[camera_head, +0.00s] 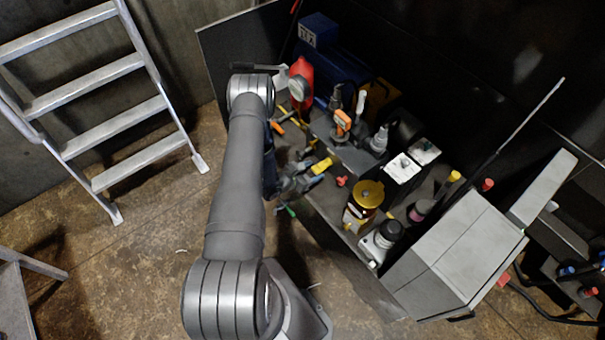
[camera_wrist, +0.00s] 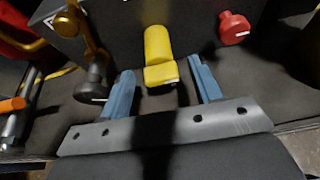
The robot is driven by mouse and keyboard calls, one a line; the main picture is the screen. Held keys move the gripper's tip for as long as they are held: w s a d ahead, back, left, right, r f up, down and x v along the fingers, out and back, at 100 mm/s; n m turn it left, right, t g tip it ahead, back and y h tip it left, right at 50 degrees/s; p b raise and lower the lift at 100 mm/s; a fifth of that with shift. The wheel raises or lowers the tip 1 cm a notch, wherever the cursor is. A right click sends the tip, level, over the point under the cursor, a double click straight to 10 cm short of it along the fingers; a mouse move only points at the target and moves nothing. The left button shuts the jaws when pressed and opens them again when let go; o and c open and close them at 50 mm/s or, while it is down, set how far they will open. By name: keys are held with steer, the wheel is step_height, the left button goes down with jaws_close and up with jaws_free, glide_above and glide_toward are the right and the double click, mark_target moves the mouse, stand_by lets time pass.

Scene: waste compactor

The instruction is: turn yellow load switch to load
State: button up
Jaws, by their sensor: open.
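The yellow load switch (camera_wrist: 158,45) is a blocky yellow handle on a dark panel, at the top middle of the wrist view. It also shows in the head view (camera_head: 322,165), just beyond my gripper. My gripper (camera_wrist: 162,68) is open, with its two blue-grey fingers on either side of the switch's near end. A gap shows on both sides, so the fingers do not appear to touch it. In the head view my gripper (camera_head: 306,181) is partly dark and small beside the panel. The switch's marked positions cannot be read.
A red knob (camera_wrist: 233,28) sits right of the switch. A dark-based brass valve (camera_wrist: 92,80) stands to the left. A gold-topped canister (camera_head: 367,196), an orange-handled part (camera_head: 342,122) and a white box (camera_head: 402,168) crowd the machine. A ladder (camera_head: 95,100) stands at left; the floor there is open.

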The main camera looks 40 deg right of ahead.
steer(key=v, duration=1.7)
steer(key=x, duration=1.7)
steer(key=shift+d+f, duration=0.1)
steer(key=shift+d, duration=0.1)
